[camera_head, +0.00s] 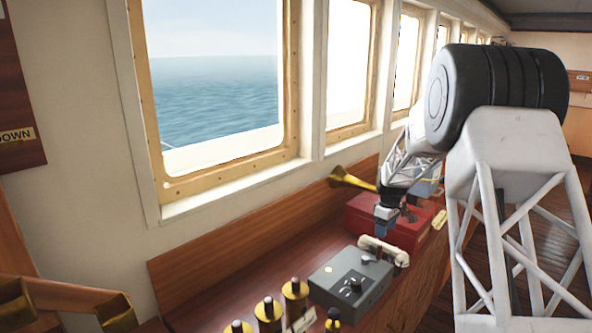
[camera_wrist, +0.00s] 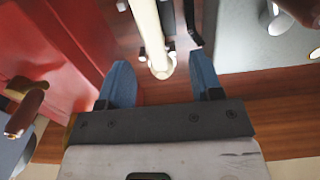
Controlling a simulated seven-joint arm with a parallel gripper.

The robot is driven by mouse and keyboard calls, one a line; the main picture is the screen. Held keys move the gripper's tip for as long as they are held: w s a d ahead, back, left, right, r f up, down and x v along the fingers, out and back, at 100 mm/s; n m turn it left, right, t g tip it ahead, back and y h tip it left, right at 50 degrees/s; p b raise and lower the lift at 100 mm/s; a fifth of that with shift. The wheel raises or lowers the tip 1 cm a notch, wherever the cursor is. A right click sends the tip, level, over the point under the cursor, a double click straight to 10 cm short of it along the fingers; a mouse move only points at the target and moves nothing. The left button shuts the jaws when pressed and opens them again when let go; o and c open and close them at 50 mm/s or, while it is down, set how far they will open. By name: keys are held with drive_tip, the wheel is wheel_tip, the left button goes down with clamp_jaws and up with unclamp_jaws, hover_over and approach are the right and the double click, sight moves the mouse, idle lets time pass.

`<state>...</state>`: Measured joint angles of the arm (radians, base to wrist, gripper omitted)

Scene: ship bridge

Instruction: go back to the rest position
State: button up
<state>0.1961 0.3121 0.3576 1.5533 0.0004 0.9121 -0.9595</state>
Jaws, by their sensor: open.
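My gripper (camera_head: 383,229) is at the far part of the wooden console, above a cream tube (camera_head: 384,251) that lies between the red box and the grey box. In the wrist view the two blue fingers of my gripper (camera_wrist: 161,78) are spread wide apart. The cream tube (camera_wrist: 149,27) shows between and beyond the fingertips, with its rounded end toward me and dark prongs beside it. No object is pinched between the fingers. I cannot tell how high the fingers are above the tube.
The red box (camera_head: 398,232) stands close beyond my gripper, and the grey box (camera_head: 350,279) with knobs stands nearer. A brass horn (camera_head: 352,180) is by the window wall. Several brass-topped cylinders (camera_head: 268,313) stand at the front. Bare console (camera_head: 232,276) lies to the left.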

drive_tip(key=s+a+r+m, duration=0.1)
drive_tip(key=s+a+r, duration=0.4)
drive_tip(key=s, duration=0.4)
drive_tip(key=s+a+r+m+t, duration=0.1)
drive_tip(key=s+a+r+m, duration=0.1)
drive_tip(key=s+r, duration=0.55)
drive_tip(key=s+a+r+m, duration=0.1)
drive_tip(key=s+a+r, duration=0.4)
drive_tip(key=s, duration=0.4)
drive_tip(key=s+a+m, duration=0.2)
drive_tip(key=s, duration=1.3)
drive_tip(key=s+a+m+t, duration=0.1)
drive_tip(key=s+a+m, duration=0.1)
drive_tip(key=s, duration=1.4)
drive_tip(key=shift+a+m+t, duration=0.3)
drive_tip(key=shift+a+m, duration=0.05)
drive_tip(key=shift+m, duration=0.15)
